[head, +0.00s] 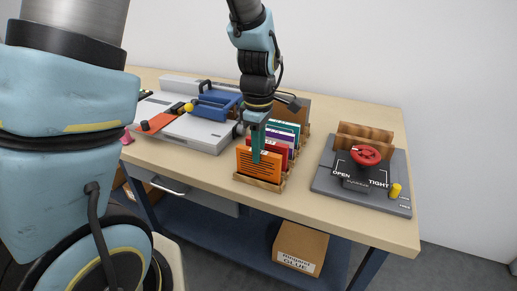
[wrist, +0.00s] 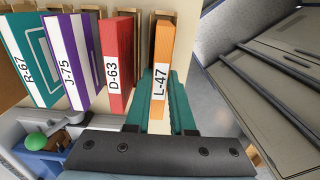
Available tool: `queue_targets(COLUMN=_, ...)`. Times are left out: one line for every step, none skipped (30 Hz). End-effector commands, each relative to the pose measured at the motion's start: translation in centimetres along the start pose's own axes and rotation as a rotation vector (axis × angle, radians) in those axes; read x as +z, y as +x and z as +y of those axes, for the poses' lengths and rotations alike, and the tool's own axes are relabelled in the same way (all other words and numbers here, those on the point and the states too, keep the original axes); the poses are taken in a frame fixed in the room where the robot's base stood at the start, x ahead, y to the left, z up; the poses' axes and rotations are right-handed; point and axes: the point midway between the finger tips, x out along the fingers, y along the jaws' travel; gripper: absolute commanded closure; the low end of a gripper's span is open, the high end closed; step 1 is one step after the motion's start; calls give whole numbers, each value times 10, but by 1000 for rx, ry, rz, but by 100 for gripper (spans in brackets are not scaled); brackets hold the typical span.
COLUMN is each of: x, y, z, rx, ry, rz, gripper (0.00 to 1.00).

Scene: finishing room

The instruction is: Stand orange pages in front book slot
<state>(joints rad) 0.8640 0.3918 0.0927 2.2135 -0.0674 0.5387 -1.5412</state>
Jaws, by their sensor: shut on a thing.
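The orange pages (head: 258,165) stand upright at the front end of the wooden book rack (head: 257,184). In the wrist view the orange pages (wrist: 163,75) carry a spine label reading L-47. My gripper (head: 257,146) is shut on the orange pages from above, and its teal fingers (wrist: 160,98) lie on either side of them. The lower edge appears down at the front slot; whether it rests on the slot floor I cannot tell. The red book (wrist: 117,62) marked D-63 stands just behind, with a gap between.
A purple book (wrist: 80,60) and a green book (wrist: 38,60) stand farther back in the rack. A grey press with a red knob (head: 366,155) sits to the right. A grey machine with blue parts (head: 207,118) is on the left. Bare bench (head: 320,212) lies in front.

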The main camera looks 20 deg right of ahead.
Motion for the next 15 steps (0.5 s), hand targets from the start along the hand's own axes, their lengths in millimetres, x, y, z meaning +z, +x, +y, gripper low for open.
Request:
queue_targets(x=0, y=2, z=0, rx=0, ry=0, rz=0, gripper=100)
queue_targets(x=0, y=2, z=0, rx=0, ry=0, rz=0, gripper=100)
queue_targets(x=0, y=3, z=0, rx=0, ry=0, rz=0, gripper=100)
queue_targets(x=0, y=4, z=0, rx=0, ry=0, rz=0, gripper=100)
queue_targets(x=0, y=4, z=0, rx=0, ry=0, rz=0, gripper=100)
queue_targets(x=0, y=5, z=0, rx=0, ry=0, rz=0, gripper=100)
queue_targets(x=0, y=5, z=0, rx=0, ry=0, rz=0, gripper=100)
queue_targets(x=0, y=6, z=0, rx=0, ry=0, rz=0, gripper=100)
queue_targets(x=0, y=7, z=0, rx=0, ry=0, rz=0, gripper=100)
queue_targets(x=0, y=7, z=0, rx=0, ry=0, rz=0, gripper=100)
queue_targets(x=0, y=6, z=0, rx=0, ry=0, rz=0, gripper=75)
queue_targets(x=0, y=6, z=0, rx=0, ry=0, rz=0, gripper=70)
queue_targets(x=0, y=6, z=0, rx=0, ry=0, rz=0, gripper=67)
queue_targets(x=0, y=6, z=0, rx=0, ry=0, rz=0, gripper=66)
queue_targets(x=0, y=6, z=0, rx=0, ry=0, rz=0, gripper=66)
